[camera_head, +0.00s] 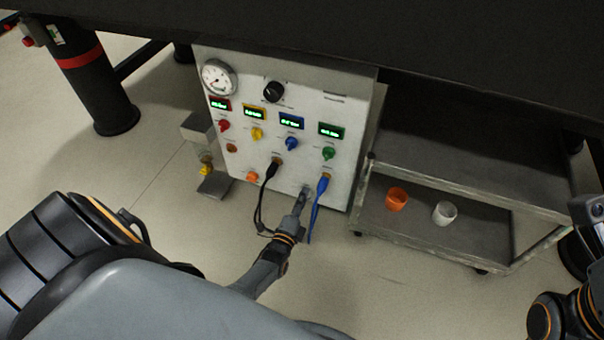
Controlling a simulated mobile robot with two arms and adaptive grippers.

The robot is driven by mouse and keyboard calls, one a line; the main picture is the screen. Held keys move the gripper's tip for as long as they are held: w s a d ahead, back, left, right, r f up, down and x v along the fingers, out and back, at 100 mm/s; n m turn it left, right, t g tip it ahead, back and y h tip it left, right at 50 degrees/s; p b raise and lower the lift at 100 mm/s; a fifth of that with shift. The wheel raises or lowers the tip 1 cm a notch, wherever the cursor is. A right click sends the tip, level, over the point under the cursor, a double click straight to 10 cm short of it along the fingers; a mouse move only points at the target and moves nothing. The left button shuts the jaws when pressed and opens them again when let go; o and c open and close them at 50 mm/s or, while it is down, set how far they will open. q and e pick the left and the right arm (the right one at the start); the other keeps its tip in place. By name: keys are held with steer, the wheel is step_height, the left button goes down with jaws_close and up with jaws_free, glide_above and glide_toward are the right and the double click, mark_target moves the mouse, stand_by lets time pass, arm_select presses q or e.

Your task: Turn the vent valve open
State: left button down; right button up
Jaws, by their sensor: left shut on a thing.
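The light grey instrument panel (318,104) stands under the dark bench top. My left gripper (303,197) reaches the panel's lower edge between the black and blue cables. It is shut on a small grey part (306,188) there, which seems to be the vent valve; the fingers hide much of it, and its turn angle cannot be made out. Of my right arm only links show at the right edge; its fingers are out of view.
A round gauge (219,77), a black knob (273,91) and several coloured knobs are on the panel. A black cable (267,185) and a blue cable (319,197) hang beside my gripper. A cart (468,186) with an orange cup (396,199) and white cup (444,213) stands right.

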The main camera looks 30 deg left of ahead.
mark_target(307, 171)
arm_select(q)
steer(key=shift+m, duration=0.4)
steer(key=c, duration=1)
jaws_free()
steer(key=shift+o, duration=0.2)
steer(key=shift+o, duration=0.6)
step_height(307, 171, up, 10)
steer(key=shift+w+d+f, duration=0.1)
steer(key=shift+w, duration=0.05)
steer(key=shift+r, duration=0.2)
steer(key=shift+c, duration=0.6)
steer(key=shift+f, duration=0.15)
